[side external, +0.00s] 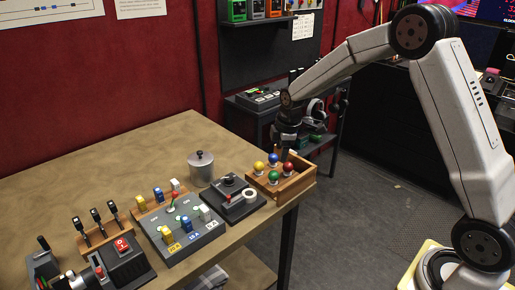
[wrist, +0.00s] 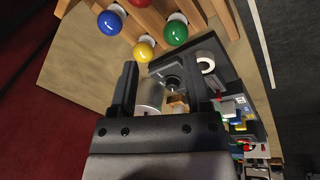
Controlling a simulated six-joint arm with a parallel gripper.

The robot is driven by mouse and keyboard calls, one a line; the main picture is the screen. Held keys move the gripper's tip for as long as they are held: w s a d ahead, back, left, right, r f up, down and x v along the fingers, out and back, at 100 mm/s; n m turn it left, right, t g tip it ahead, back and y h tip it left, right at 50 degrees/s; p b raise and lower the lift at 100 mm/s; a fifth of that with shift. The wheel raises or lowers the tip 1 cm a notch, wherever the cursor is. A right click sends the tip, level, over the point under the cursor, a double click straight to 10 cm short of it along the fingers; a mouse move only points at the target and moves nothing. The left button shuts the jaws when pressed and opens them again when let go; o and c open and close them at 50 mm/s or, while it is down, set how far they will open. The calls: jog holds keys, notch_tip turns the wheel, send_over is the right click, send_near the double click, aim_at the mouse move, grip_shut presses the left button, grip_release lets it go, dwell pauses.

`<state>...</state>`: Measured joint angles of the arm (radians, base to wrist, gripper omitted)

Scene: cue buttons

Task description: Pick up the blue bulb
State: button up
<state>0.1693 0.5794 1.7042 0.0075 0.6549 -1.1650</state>
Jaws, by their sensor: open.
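The blue bulb (side external: 273,158) stands in a wooden box (side external: 305,181) with a yellow bulb (side external: 258,167), a green bulb (side external: 273,177) and a red bulb (side external: 288,169). In the wrist view the blue bulb (wrist: 110,22) is at the upper left, beyond the yellow bulb (wrist: 145,50) and left of the green bulb (wrist: 175,31). The red bulb (wrist: 139,2) is cut off at the top edge. My gripper (wrist: 164,80) is open and empty, its fingers apart from the blue bulb. In the side view my gripper (side external: 287,148) is just above the box's far side, partly dark and hard to make out.
A black device with a tape roll (side external: 250,196) stands beside the box. A metal pot (side external: 201,169) and a grey panel with coloured blocks (side external: 185,232) stand farther left. The table's right edge is close to the box. The table's back left is clear.

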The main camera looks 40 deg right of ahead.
aim_at(274, 158)
jog(key=w+d+n, duration=0.1)
jog(key=w, duration=0.1)
jog(key=w+d+f+n, duration=0.1)
jog(key=w+d+n, duration=0.1)
jog(key=w+d+f+n, duration=0.1)
jog(key=w, duration=0.1)
jog(key=shift+d, duration=0.4)
jog(key=shift+x, duration=1.25)
jog(key=shift+f, duration=0.1)
jog(key=shift+x, duration=2.5)
jog(key=shift+a, duration=0.1)
grip_shut()
